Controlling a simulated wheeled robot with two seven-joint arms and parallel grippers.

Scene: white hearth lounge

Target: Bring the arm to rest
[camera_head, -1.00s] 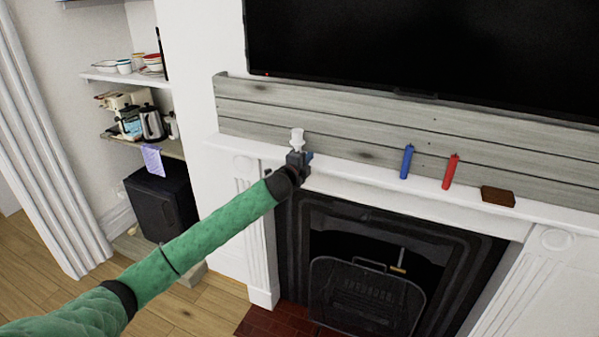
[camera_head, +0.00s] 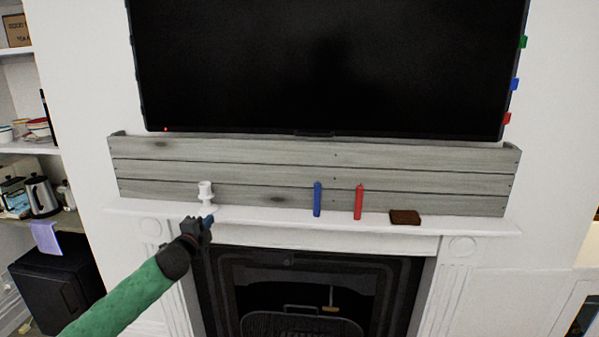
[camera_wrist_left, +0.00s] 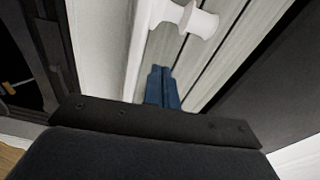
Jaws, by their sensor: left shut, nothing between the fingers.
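My left gripper (camera_head: 207,221) is at the front of the white mantel shelf, just below and beside a white candle holder (camera_head: 206,194). Its blue fingers (camera_wrist_left: 162,87) show closed together in the left wrist view, with nothing between them. The candle holder stands upright on the shelf, apart from the fingers; it also shows at the top of the left wrist view (camera_wrist_left: 183,17). My green left arm comes in from the lower left. My right gripper is not in view.
On the mantel shelf (camera_head: 460,222) stand a blue candle (camera_head: 317,199), a red candle (camera_head: 358,202) and a brown block (camera_head: 405,217). Grey planks (camera_head: 240,158) and a black television (camera_head: 330,65) are behind. The fireplace (camera_head: 300,290) is below. Shelves with a kettle (camera_head: 41,196) are at left.

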